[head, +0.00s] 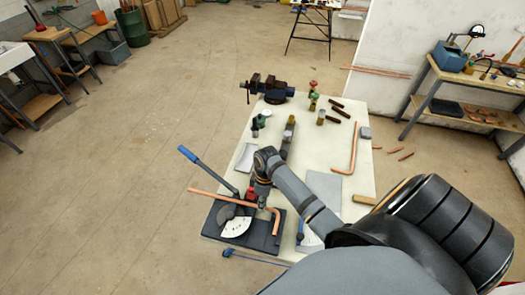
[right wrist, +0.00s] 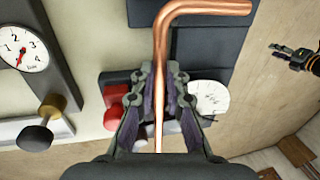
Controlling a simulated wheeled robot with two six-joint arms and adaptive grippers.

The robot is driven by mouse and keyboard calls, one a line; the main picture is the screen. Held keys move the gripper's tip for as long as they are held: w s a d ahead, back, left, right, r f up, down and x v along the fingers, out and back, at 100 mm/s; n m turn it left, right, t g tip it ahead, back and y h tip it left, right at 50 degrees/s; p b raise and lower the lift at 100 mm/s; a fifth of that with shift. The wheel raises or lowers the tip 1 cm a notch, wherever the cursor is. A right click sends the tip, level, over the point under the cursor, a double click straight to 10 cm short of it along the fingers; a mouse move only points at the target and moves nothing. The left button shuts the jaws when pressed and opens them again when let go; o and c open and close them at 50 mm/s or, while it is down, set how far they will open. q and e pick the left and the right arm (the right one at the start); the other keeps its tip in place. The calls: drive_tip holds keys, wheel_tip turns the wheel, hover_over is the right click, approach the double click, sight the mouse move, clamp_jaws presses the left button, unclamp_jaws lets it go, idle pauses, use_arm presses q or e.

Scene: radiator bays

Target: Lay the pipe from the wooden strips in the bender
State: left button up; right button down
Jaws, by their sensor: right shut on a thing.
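My right gripper (head: 261,200) is above the bender and shut on a copper pipe (head: 215,199). The pipe has a short bent end at the right, and its long straight end sticks out to the left over the bender. The bender has a dark base (head: 268,241), a white angle dial (head: 237,221) and a blue-handled lever (head: 188,153) standing up at a slant. In the right wrist view the pipe (right wrist: 205,7) runs between the fingers (right wrist: 160,105), its bend near the top. I cannot tell whether the pipe touches the bender.
A gauge (right wrist: 22,48) shows in the right wrist view. A side bench (head: 470,77) stands at right.

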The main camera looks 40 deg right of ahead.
drive_tip(key=shift+f, duration=0.65)
drive_tip(key=shift+f, duration=0.15)
drive_tip(key=shift+f, duration=0.3)
idle(0.3)
drive_tip(key=c, duration=1.3)
unclamp_jaws()
drive_tip(key=v, duration=1.2)
